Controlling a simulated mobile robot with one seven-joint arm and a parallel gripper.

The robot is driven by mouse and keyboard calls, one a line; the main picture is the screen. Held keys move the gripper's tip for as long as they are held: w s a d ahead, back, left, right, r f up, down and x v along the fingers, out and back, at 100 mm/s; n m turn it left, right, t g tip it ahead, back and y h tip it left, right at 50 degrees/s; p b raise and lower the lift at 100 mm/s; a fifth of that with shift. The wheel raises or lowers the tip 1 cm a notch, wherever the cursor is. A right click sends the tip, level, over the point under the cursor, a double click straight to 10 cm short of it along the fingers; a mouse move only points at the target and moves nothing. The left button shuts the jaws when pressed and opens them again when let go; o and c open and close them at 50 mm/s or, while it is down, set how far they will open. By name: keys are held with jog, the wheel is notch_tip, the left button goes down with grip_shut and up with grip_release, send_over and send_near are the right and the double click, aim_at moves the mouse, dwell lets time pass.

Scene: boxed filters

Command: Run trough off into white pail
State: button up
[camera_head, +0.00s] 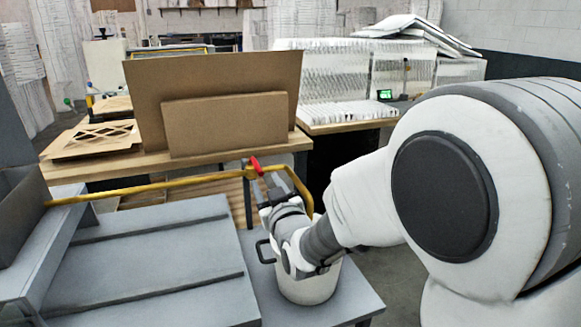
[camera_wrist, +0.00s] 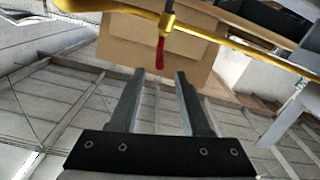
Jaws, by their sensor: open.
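A yellow pipe (camera_head: 150,190) runs from the grey trough (camera_head: 22,225) at the left and bends down at its right end toward the white pail (camera_head: 308,287). A valve with a red lever (camera_head: 256,165) sits on the pipe near that bend. In the wrist view the red lever (camera_wrist: 160,53) points across the pipe (camera_wrist: 225,38) toward my gripper. My gripper (camera_head: 264,184) is open and empty, just in front of the lever. In the wrist view its fingertips (camera_wrist: 159,75) lie on either side of the lever's line, apparently short of its tip. My arm partly hides the pail.
A grey bench (camera_head: 150,262) with dark slots fills the lower left. The pail stands on a low grey stand (camera_head: 352,303). Behind, cardboard boxes (camera_head: 225,123) stand on a wooden table (camera_head: 105,165). White pleated filters (camera_head: 335,85) are stacked at the back right.

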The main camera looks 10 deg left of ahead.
aim_at(259, 167)
jog(key=x, duration=0.7)
jog(key=shift+w+a, duration=0.1)
jog(key=shift+w, duration=0.25)
grip_shut()
dwell(1.1)
